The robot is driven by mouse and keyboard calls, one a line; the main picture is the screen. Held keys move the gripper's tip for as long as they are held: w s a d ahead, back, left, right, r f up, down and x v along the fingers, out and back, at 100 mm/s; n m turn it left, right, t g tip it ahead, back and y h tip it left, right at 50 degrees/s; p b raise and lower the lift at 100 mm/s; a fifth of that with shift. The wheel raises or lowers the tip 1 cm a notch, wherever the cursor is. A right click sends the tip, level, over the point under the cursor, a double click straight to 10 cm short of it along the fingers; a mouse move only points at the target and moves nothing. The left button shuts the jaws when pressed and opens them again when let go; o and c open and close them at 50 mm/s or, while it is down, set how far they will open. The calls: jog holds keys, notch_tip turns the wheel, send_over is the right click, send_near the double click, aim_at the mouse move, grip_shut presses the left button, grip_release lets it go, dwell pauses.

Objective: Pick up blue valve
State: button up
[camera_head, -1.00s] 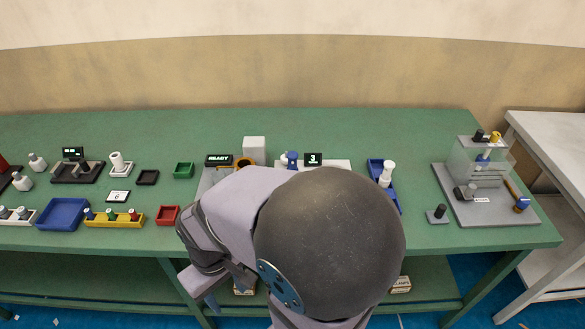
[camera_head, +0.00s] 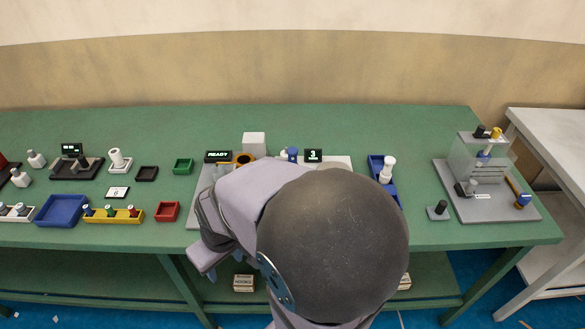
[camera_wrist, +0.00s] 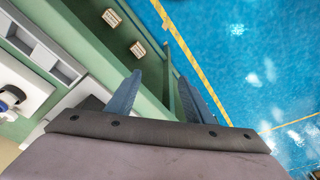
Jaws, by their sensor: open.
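Several blue-topped parts show in the head view, and I cannot tell for sure which is the blue valve. One, a blue and white part (camera_head: 292,155), stands on the light plate beside the "3" display, partly behind my arm. A small blue-capped piece (camera_head: 88,210) sits at the left end of the yellow rack (camera_head: 113,217). Another blue-topped part (camera_head: 523,200) lies on the grey stand at the right. My gripper (camera_wrist: 160,76) is open and empty in the wrist view, its fingers over the table's front edge and the floor, apart from all these parts.
A clear box (camera_head: 475,165) stands on the grey stand. Small boxes (camera_wrist: 111,18) lie on the lower shelf. The front-right tabletop is mostly clear.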

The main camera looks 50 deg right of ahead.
jog(key=w+d+r+t+h+b, duration=0.1)
jog(key=w+d+r+t+h, duration=0.15)
jog(key=w+d, duration=0.55)
jog(key=m+t+h+b, duration=0.5)
jog(key=m+h+b, duration=0.65)
jog(key=b, duration=0.35)
send_near(291, 155)
jog(key=shift+n, duration=0.35)
jog(key=x, duration=0.4)
jog(key=shift+w+a+f, duration=0.1)
jog(key=shift+w+f, duration=0.15)
jog(key=shift+w, duration=0.2)
jog(key=shift+s+d+r+m+g+h+b, duration=0.3)
jog(key=shift+s+m+g+h+b, duration=0.15)
jog(key=shift+h, duration=0.25)
jog(key=shift+w+p+x, duration=0.15)
jog(key=shift+p+x, duration=0.1)
jog(key=shift+x, duration=1.55)
jog(key=shift+w+p+x, duration=0.15)
jog(key=shift+p+x, duration=0.05)
jog(key=shift+x, duration=1.6)
jog(key=shift+a+f, duration=0.15)
grip_shut()
